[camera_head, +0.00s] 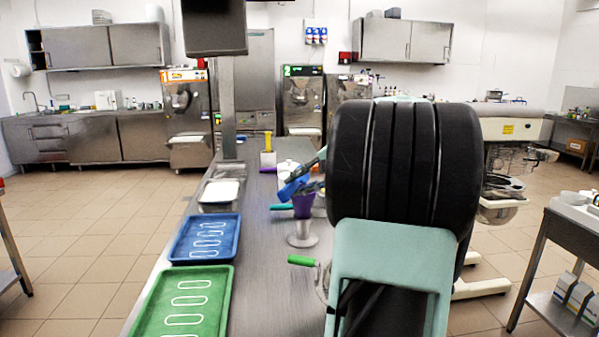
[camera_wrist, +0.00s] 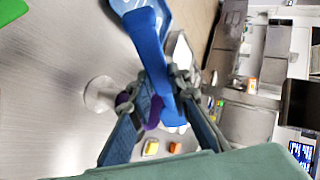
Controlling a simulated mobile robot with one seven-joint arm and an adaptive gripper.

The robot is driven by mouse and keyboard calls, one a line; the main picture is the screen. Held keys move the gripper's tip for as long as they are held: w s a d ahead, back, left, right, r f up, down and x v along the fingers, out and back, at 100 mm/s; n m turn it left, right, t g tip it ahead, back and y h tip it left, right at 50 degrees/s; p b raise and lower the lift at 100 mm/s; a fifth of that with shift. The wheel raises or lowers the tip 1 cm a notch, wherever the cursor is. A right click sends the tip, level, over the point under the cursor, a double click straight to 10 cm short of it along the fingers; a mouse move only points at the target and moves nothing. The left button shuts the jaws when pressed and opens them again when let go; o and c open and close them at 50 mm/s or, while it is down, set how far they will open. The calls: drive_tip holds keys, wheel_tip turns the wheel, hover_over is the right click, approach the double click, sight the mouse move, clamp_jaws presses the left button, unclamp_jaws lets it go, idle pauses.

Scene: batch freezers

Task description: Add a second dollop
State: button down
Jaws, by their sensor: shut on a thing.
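My gripper (camera_head: 312,187) is shut on a blue tool (camera_head: 292,188), which looks like a spatula or scoop, over the steel counter. In the wrist view the fingers (camera_wrist: 165,82) close around its blue handle (camera_wrist: 148,42). A purple cup (camera_head: 303,208) sits in a clear stand (camera_head: 302,236) just below the tool. In the wrist view the cup (camera_wrist: 152,115) is mostly hidden behind the fingers, and the stand (camera_wrist: 98,93) shows to the left. I cannot tell whether the tool touches the cup, or what the cup holds. No dollop is clearly visible.
A blue tray (camera_head: 236,237) and a green tray (camera_head: 225,280) line the counter's left side. A green-handled tool (camera_head: 302,260) lies near my arm. Purple (camera_head: 267,170) and teal (camera_head: 282,207) handles lie nearby. The counter's middle strip is clear.

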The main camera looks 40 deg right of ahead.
drive_tip(key=shift+w+a+r+n+g+h+p, duration=0.25)
drive_tip(key=shift+g+h+p, duration=0.4)
drive_tip(key=shift+p, duration=1.85)
drive_tip(key=shift+w+r+n+g+h+p, duration=0.15)
drive_tip(key=shift+r+g+p, duration=0.55)
drive_tip(key=shift+p, duration=1.8)
drive_tip(key=shift+w+a+n+g+h+p, duration=0.15)
drive_tip(key=shift+g+h+p, duration=0.65)
drive_tip(key=shift+p, duration=1.7)
drive_tip(key=g+p, duration=0.1)
drive_tip(key=p, duration=0.3)
drive_tip(key=w+g+h+p, duration=0.1)
drive_tip(key=g+p, duration=0.1)
drive_tip(key=p, duration=0.3)
drive_tip(key=shift+a+r, duration=0.1)
drive_tip(key=shift+a, duration=0.2)
drive_tip(key=shift+w+a+f+n+g, duration=0.1)
drive_tip(key=shift+w+f+n+g, duration=0.05)
drive_tip(key=shift+f+n+g, duration=0.15)
drive_tip(key=shift+w+a+g+h, duration=0.15)
drive_tip(key=shift+w+g+h, duration=0.05)
drive_tip(key=shift+g+h, duration=0.4)
drive_tip(key=shift+r+g, duration=0.25)
drive_tip(key=shift+r, duration=0.35)
drive_tip(key=shift+s+r, duration=0.15)
drive_tip(key=shift+r, duration=0.6)
